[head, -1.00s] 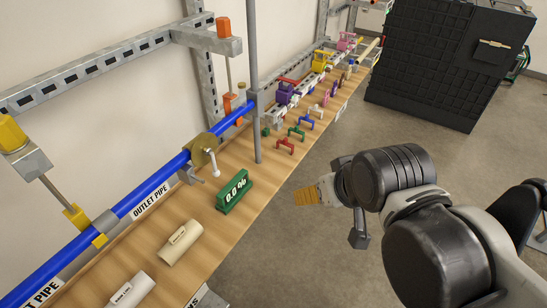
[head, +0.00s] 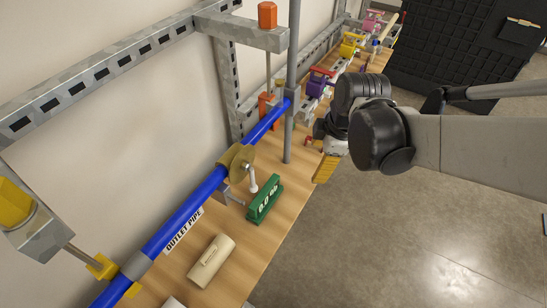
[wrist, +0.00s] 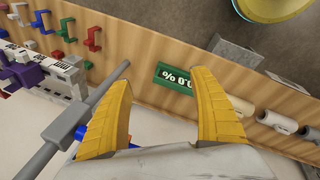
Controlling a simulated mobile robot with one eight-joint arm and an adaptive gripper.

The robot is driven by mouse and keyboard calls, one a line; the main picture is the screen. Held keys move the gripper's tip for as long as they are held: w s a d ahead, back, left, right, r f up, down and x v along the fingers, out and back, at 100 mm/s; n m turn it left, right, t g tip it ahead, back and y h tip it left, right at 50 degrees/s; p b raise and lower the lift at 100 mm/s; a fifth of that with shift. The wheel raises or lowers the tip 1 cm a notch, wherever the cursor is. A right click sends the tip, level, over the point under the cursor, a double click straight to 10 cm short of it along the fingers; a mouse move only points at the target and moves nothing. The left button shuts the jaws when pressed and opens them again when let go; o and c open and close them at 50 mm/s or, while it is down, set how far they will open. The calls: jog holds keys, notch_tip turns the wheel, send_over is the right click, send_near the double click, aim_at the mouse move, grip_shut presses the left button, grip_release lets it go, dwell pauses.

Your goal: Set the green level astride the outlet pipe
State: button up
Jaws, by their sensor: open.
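The green level (head: 264,201), with a white "0.0 %" display, stands on the wooden bench in the head view. The blue outlet pipe (head: 187,211) runs along the wall side of the bench, to the left of the level, with an "OUTLET PIPE" label under it. My gripper (head: 324,170) is above the bench's right edge, beyond and to the right of the level, with yellow fingers. In the wrist view my gripper (wrist: 165,115) is open and empty, and the level (wrist: 175,79) shows between and past the fingertips. The pipe is mostly hidden there.
A brass flange with a white handle (head: 252,179) sits on the pipe near the level. A grey upright post (head: 291,90) stands beyond it. Coloured valves (head: 319,82) stand farther along. Open floor lies right.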

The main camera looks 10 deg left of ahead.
aim_at(267, 191)
jog(key=a+f+n+g, duration=0.1)
jog(key=a+f+n, duration=0.3)
jog(key=f, duration=0.2)
jog(key=a+f+n+g, duration=0.1)
jog(key=a+f+n, duration=0.4)
jog(key=f, duration=0.1)
jog(key=a+f+n+g+b, duration=0.1)
jog(key=a+f+n, duration=0.3)
jog(key=f, duration=0.2)
jog(key=shift+w+a+f+n, duration=0.15)
jog(key=shift+w+f+n, duration=0.1)
jog(key=shift+n, duration=0.15)
jog(key=f+b, duration=0.2)
jog(key=f, duration=0.1)
jog(key=a+f, duration=0.1)
jog(key=f, duration=0.1)
jog(key=shift+s+f+b, duration=0.15)
jog(key=shift+b, duration=0.25)
jog(key=shift+d, duration=0.1)
jog(key=shift+c, duration=0.6)
jog(key=c, duration=1.3)
